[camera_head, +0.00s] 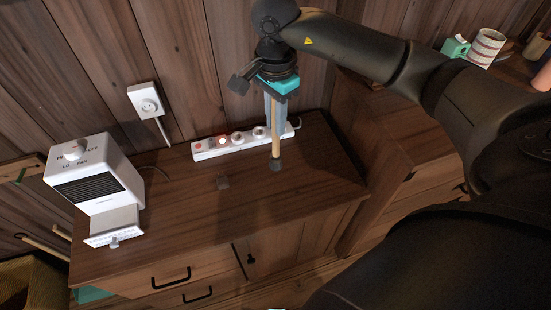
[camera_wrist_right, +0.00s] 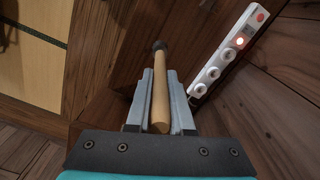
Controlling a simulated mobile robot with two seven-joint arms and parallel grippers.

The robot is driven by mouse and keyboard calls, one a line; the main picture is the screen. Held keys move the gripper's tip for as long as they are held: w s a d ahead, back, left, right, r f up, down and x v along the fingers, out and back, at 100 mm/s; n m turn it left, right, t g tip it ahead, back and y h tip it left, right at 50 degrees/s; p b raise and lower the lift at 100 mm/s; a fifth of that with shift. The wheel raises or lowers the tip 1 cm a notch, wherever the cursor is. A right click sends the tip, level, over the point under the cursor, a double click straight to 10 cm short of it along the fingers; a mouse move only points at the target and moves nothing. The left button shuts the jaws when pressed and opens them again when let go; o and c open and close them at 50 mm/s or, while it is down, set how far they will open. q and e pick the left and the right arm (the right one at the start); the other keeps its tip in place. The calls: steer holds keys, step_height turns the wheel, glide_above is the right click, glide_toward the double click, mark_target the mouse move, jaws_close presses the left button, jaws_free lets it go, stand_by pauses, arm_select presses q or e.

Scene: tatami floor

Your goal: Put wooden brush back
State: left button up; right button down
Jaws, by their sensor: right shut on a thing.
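The wooden brush (camera_head: 275,142) is a light wooden stick with a dark end pointing down. My right gripper (camera_head: 274,118) is shut on it and holds it upright over the cabinet top, in front of the power strip. In the right wrist view the brush (camera_wrist_right: 160,95) lies between the two grey fingers of my right gripper (camera_wrist_right: 160,100), its dark tip pointing away. I cannot tell whether the tip touches the cabinet top. My left gripper is not in view.
A white power strip (camera_head: 228,146) lies along the back of the wooden cabinet (camera_head: 200,223). A white wall outlet (camera_head: 146,100) is above. A striped cup (camera_head: 486,46) is at upper right. The cabinet's middle is mostly clear.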

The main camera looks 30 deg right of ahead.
mark_target(276, 155)
step_height(276, 155, down, 13)
steer(key=shift+f+b, duration=0.1)
steer(key=shift+b, duration=0.5)
steer(key=shift+f, duration=0.15)
steer(key=c, duration=0.8)
jaws_free()
steer(key=shift+r, duration=0.25)
step_height(276, 155, up, 12)
steer(key=shift+f+p, duration=0.1)
steer(key=shift+p, duration=0.55)
